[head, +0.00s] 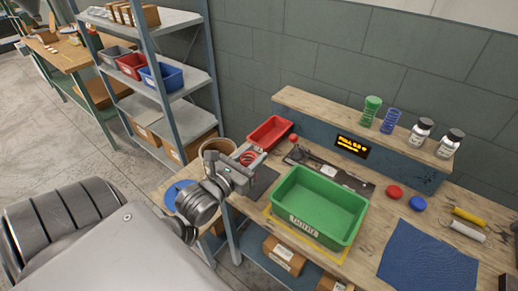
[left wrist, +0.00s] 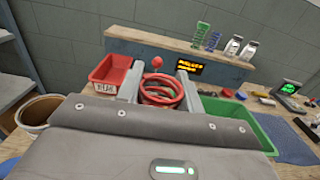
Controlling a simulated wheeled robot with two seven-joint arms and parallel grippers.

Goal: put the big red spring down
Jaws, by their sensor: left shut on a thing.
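My left gripper (head: 252,160) is over the left part of the workbench, beside the green tray. It is shut on the big red spring (left wrist: 162,91), which stands out between its two fingers in the left wrist view. In the head view only a small part of the red spring (head: 248,158) shows at the fingertips. I cannot tell whether the spring touches the bench. My right gripper is in neither view.
A green tray (head: 325,238) stands right of the gripper, and a red bin (head: 270,132) behind it. A raised shelf (head: 330,118) carries a green spring (head: 371,110), a blue spring (head: 390,121) and two jars. A blue cloth (head: 428,268) lies at the right. A round brown bin (head: 216,146) stands at the left.

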